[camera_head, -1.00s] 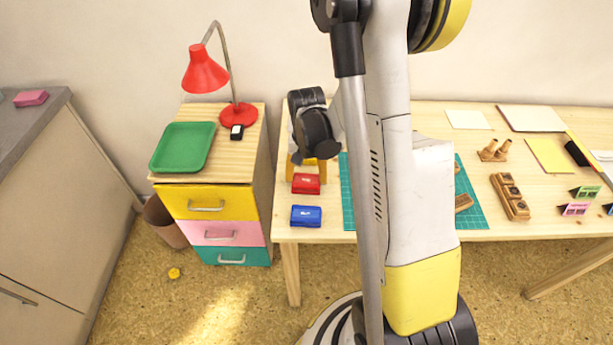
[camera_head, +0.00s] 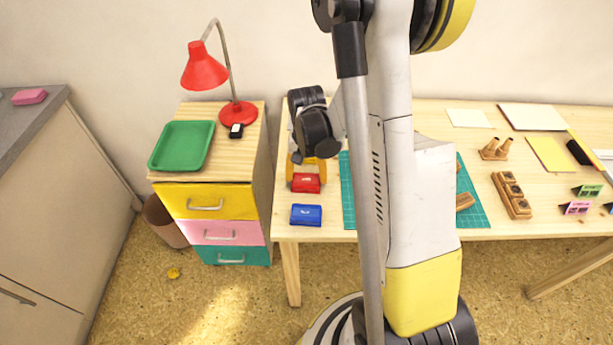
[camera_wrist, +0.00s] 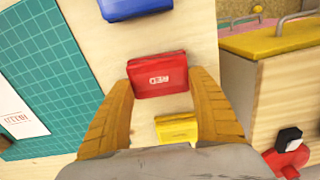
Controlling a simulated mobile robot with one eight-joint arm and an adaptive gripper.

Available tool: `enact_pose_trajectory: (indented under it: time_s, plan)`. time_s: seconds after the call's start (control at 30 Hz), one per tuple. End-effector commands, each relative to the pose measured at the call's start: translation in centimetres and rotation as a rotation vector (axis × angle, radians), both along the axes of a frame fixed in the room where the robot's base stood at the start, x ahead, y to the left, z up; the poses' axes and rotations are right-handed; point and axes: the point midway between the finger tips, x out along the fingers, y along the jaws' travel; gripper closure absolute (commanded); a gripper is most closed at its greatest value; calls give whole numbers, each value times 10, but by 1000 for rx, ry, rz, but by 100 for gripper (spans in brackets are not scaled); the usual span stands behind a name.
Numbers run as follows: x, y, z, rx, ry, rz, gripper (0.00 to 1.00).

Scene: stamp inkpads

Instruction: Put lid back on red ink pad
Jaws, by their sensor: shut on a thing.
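The red ink pad (camera_head: 306,183) lies near the left end of the table, with a red top showing. In the wrist view its red top (camera_wrist: 158,80) carries the word RED, which appears upside down. My gripper (camera_wrist: 162,78) has its two yellow fingers at either side of this red piece, shut on it. In the head view my gripper (camera_head: 306,172) is just behind and around the red piece. I cannot tell whether the fingers hold only the lid or the pad too, as the underside is hidden.
A blue ink pad (camera_head: 306,215) lies in front of the red one, near the table's front edge. A yellow pad (camera_wrist: 177,128) lies behind, partly between my fingers. A green cutting mat (camera_wrist: 50,60) is beside them. The drawer cabinet (camera_head: 222,172) stands left of the table.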

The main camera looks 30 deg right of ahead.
Motion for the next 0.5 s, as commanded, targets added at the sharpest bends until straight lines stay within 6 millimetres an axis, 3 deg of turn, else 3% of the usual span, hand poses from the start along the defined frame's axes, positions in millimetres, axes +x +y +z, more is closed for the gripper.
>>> enact_pose_trajectory:
  time_s: [0.3,0.33,0.37,0.4,0.5]
  plan:
    - [0,0,0,0,0,0,48]
    - [0,0,0,0,0,0,23]
    - [0,0,0,0,0,0,14]
    - [0,0,0,0,0,0,7]
    - [0,0,0,0,0,0,7]
